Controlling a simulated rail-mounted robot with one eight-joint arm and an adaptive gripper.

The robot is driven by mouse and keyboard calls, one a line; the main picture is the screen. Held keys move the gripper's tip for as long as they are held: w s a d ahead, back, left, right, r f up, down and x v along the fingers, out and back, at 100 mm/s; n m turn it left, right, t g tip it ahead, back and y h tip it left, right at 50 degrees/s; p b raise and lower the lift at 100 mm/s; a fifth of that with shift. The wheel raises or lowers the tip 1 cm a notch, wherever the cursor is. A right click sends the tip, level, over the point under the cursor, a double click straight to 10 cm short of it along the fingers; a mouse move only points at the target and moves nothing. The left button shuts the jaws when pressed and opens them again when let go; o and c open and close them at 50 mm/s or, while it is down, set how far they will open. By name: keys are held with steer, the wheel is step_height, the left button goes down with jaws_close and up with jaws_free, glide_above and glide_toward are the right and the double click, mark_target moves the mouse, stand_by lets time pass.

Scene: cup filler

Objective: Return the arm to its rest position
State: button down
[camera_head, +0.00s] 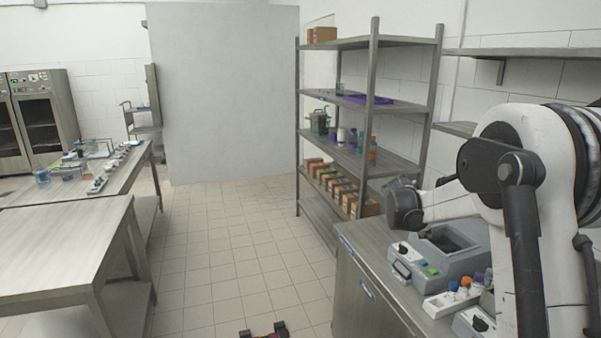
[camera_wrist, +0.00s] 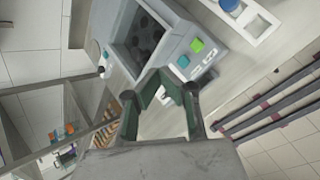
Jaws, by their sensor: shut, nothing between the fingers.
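My arm (camera_head: 540,190), white with black joints, is bent above the steel counter on the right in the head view. My gripper (camera_wrist: 163,80) shows in the wrist view with its dark green fingers drawn together and nothing between them. Past the fingertips is the grey bench device (camera_wrist: 185,45), with its dark opening and green and teal buttons. The same grey device (camera_head: 455,262) stands on the counter in the head view, below the arm. I cannot make out the gripper in the head view; the arm's far end is partly hidden.
A white rack (camera_head: 440,305) with colour-capped bottles stands in front of the device on the steel counter (camera_head: 350,240). A steel shelf unit (camera_head: 375,100) holding boxes and bottles rises behind. Steel tables (camera_head: 60,245) are at left. The tiled floor (camera_head: 230,250) between is largely clear.

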steer(key=s+a+r+m+y+b, duration=0.1)
steer(key=s+a+r+m, duration=0.2)
steer(key=s, duration=0.4)
steer(key=s+a+r+m+t+y+b, duration=0.1)
steer(key=s+a+r, duration=0.25)
steer(key=s, duration=0.35)
steer(key=s+a+r+m+y, duration=0.1)
steer(key=s+a+r+m, duration=0.15)
steer(key=s+a, duration=0.35)
steer(key=s+a+f+m+y+b, duration=0.1)
steer(key=s+a+f, duration=0.1)
steer(key=s, duration=0.6)
steer(key=s+a+f+m+t+y+b, duration=0.1)
steer(key=s+a+f+m, duration=0.1)
steer(key=s, duration=0.6)
steer(key=s+a+f+m+t+y, duration=0.1)
steer(key=s+a, duration=0.3)
steer(key=s, duration=0.4)
steer(key=shift+s+a+f+m+y+b, duration=0.2)
steer(key=shift+f+m+y+b, duration=0.2)
steer(key=shift+f+m+y, duration=0.3)
step_height(320, 180, down, 22)
steer(key=b, duration=2.2)
steer(key=shift+r, duration=0.1)
